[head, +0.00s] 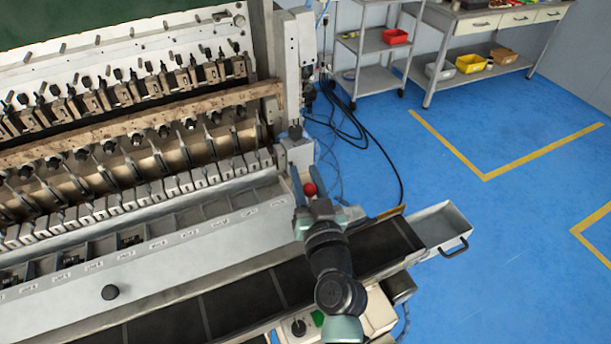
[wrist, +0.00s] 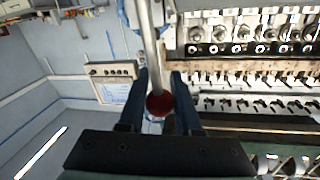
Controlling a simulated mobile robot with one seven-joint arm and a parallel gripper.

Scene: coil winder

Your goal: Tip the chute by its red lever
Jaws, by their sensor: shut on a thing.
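The red lever shows as a round red knob (head: 310,189) at the right end of the winder. In the wrist view the red knob (wrist: 160,104) sits at the end of a grey rod (wrist: 150,45). My gripper (head: 308,184) is shut on the lever, with a blue finger on each side of the knob; the fingers also show in the wrist view (wrist: 158,98). The long pale grey trough (head: 180,246) along the winder's front, with labelled compartments, looks like the chute. Its right end is partly hidden behind my gripper.
A dark conveyor belt (head: 235,302) runs in front of the trough, with a grey handled bin (head: 440,228) at its right end. Black cables (head: 375,150) lie on the blue floor behind. Shelving (head: 370,78) stands at the back; the floor at right is clear.

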